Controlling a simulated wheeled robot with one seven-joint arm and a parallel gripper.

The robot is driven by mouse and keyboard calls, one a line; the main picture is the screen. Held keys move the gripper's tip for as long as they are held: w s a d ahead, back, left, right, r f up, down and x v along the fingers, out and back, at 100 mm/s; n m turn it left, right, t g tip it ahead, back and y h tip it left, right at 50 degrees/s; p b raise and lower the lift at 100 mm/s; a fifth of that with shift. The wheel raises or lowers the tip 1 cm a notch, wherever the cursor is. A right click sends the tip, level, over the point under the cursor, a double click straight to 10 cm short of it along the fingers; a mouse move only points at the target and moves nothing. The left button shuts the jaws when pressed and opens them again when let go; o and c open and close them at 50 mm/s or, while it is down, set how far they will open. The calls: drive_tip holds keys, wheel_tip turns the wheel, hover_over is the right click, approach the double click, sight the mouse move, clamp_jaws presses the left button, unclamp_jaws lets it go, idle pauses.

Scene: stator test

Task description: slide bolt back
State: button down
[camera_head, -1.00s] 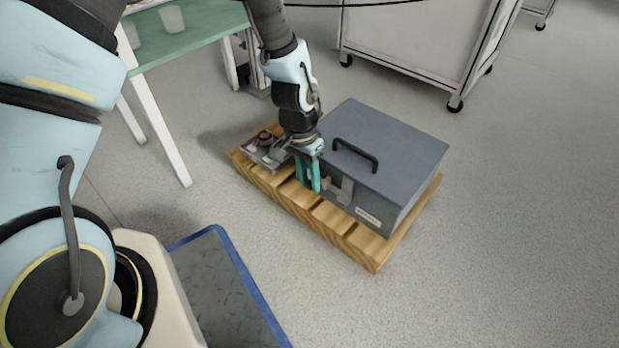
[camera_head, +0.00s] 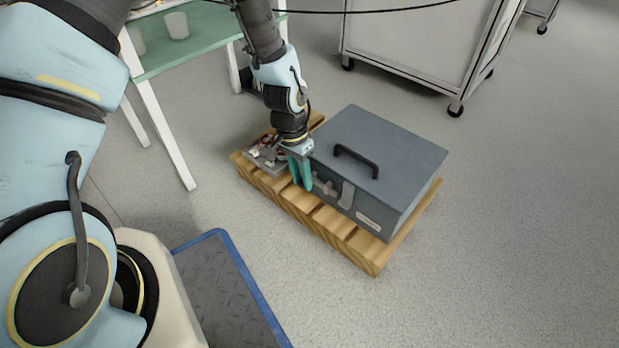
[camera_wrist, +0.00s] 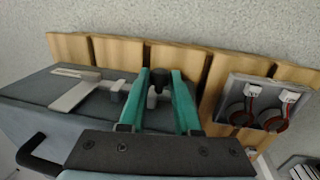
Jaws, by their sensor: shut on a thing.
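A grey steel box (camera_head: 385,150) with a black handle on its lid lies on a wooden pallet. On its front face a grey bolt (camera_head: 326,189) runs beside a pale hasp (camera_head: 347,194). In the wrist view the bolt (camera_wrist: 118,91) and hasp (camera_wrist: 75,95) show on the box front. My gripper (camera_head: 302,183) is at the left end of the box front, fingers pointing down. In the wrist view its teal fingers (camera_wrist: 163,100) stand on either side of the bolt's dark knob (camera_wrist: 158,80), shut on it. The knob's contact surfaces are partly hidden by the fingers.
A grey plate with red-ringed parts (camera_head: 265,152) lies on the pallet left of the box, close to my gripper. The pallet (camera_head: 358,250) rests on open floor. A green-topped table (camera_head: 190,45) stands at the back left and a white cabinet (camera_head: 420,40) behind.

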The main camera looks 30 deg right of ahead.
drive_tip(key=shift+w, duration=0.25)
drive_tip(key=c, duration=0.6)
unclamp_jaws()
drive_tip(key=shift+r, duration=0.1)
drive_tip(key=r+p, duration=0.1)
drive_tip(key=r, duration=0.2)
drive_tip(key=w+r+p, duration=0.1)
drive_tip(key=r+p, duration=0.1)
drive_tip(key=r, duration=0.2)
drive_tip(key=r+p, duration=0.1)
drive_tip(key=r, duration=0.2)
drive_tip(key=shift+w+a+r+p, duration=0.25)
drive_tip(key=shift+w+a+p, duration=0.05)
drive_tip(key=shift+p, duration=0.05)
